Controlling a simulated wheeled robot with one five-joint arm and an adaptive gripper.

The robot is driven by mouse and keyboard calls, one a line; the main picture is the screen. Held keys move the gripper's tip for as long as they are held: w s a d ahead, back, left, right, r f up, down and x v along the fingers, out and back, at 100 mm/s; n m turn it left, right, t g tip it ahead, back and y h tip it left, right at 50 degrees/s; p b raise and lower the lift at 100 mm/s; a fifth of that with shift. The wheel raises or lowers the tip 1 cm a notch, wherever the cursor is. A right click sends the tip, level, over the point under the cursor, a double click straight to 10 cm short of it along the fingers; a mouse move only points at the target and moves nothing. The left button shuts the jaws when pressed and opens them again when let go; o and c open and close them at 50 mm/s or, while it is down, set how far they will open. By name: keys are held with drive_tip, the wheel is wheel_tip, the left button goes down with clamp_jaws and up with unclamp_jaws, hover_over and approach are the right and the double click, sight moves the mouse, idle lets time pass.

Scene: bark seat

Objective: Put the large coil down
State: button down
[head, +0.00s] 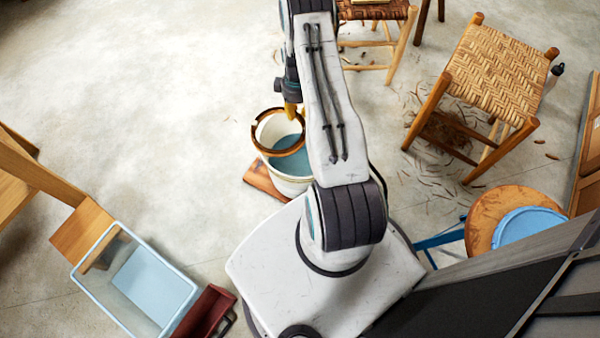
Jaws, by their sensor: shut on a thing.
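The large coil (258,143) is a brown ring. My arm hides part of the bucket's right side and possibly some of the coil.
The bucket stands on a reddish-brown board (262,178). A woven-seat stool (505,75) stands at right, with bark scraps on the floor. A clear bin (135,280) is at lower left. A round stool (487,212) bears a blue basin (527,224).

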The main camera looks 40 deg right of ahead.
wheel_tip(320, 180, down, 27)
drive_tip(key=w+d+n+b, duration=0.1)
drive_tip(key=w+n+b, duration=0.1)
drive_tip(key=n+b, duration=0.9)
drive_tip(key=shift+f+b, duration=0.2)
drive_tip(key=shift+b, duration=3.55)
drive_tip(key=shift+f, duration=0.4)
drive_tip(key=shift+f, duration=0.2)
drive_tip(key=c, duration=1.1)
unclamp_jaws()
drive_tip(key=shift+c, duration=0.2)
